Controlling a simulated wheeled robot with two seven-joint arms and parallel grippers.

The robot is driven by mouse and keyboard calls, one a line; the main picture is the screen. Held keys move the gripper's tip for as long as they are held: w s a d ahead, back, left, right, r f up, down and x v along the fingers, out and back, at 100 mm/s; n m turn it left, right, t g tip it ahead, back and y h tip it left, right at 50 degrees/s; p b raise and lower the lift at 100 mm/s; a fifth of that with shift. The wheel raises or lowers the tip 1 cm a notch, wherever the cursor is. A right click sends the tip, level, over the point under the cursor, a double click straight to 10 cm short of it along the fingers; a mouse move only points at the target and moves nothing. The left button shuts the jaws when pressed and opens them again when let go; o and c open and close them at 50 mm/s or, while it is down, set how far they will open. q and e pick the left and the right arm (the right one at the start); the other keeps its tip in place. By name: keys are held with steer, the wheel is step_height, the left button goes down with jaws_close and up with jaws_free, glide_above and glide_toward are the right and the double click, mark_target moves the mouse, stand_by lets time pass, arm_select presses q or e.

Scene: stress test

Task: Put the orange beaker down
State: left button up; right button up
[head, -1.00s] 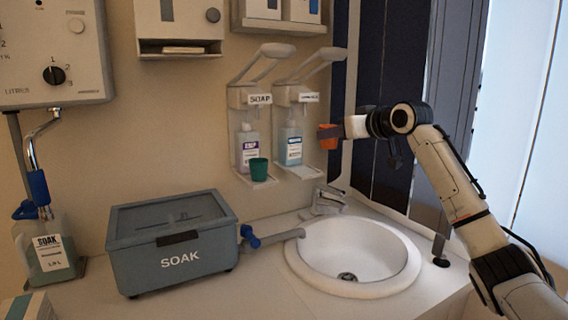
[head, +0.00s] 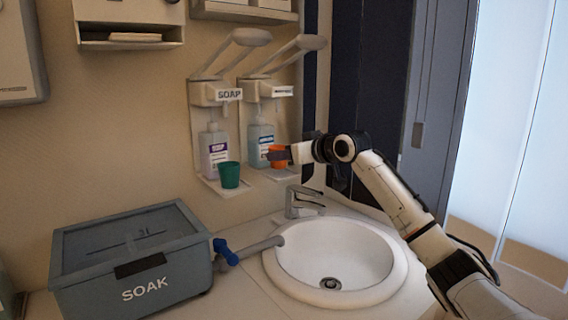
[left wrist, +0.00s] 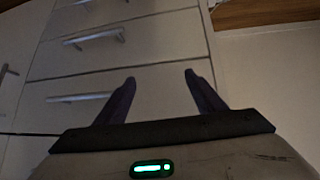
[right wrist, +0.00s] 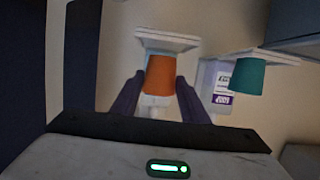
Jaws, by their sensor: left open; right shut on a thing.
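The orange beaker (head: 279,164) is in front of the right wall dispenser in the head view, at the height of its drip tray (head: 284,174). My right gripper (head: 275,155) is shut on it from the right. In the right wrist view, which looks upside down, the orange beaker (right wrist: 160,76) is between the fingers (right wrist: 160,95), with its base end against or close to the white drip tray (right wrist: 168,40). I cannot tell whether it touches. My left gripper (left wrist: 160,80) is open and empty, facing drawer fronts.
A green beaker (head: 229,175) stands on the left dispenser's tray, close by. Soap bottles (head: 213,150) hang behind. Below are the tap (head: 303,201) and white sink (head: 335,255). A grey SOAK box (head: 135,262) stands on the counter at left.

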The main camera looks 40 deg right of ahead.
step_height(320, 180, down, 2)
steer(key=o, duration=1.1)
steer(key=shift+o, duration=0.2)
